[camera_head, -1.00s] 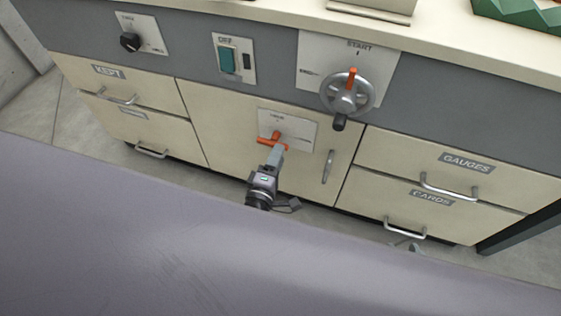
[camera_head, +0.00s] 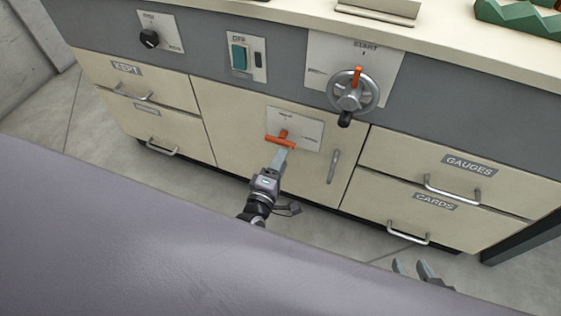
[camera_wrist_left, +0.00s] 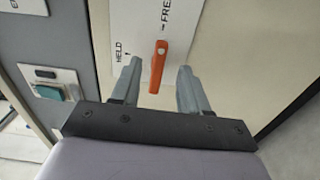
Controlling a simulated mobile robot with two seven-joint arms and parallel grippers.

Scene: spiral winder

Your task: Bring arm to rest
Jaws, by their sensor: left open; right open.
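My left gripper (camera_head: 278,162) is in front of the cabinet's middle door, just below an orange handle (camera_head: 281,141) on a white plate. In the left wrist view my left gripper (camera_wrist_left: 158,88) is open, with one finger on each side of the orange handle (camera_wrist_left: 157,66); I cannot tell whether they touch it. The plate (camera_wrist_left: 135,22) there reads HELD and FREE. My right gripper (camera_head: 410,268) is open and empty at the lower right, below the CARDS drawer. Most of its arm is hidden.
The cabinet carries a crank wheel (camera_head: 353,91) by START, a green switch (camera_head: 239,56) and a black knob (camera_head: 149,38). Handled drawers stand on both sides, including GAUGES (camera_head: 468,166) and CARDS (camera_head: 434,202). Green zigzag pieces (camera_head: 515,14) lie on the countertop.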

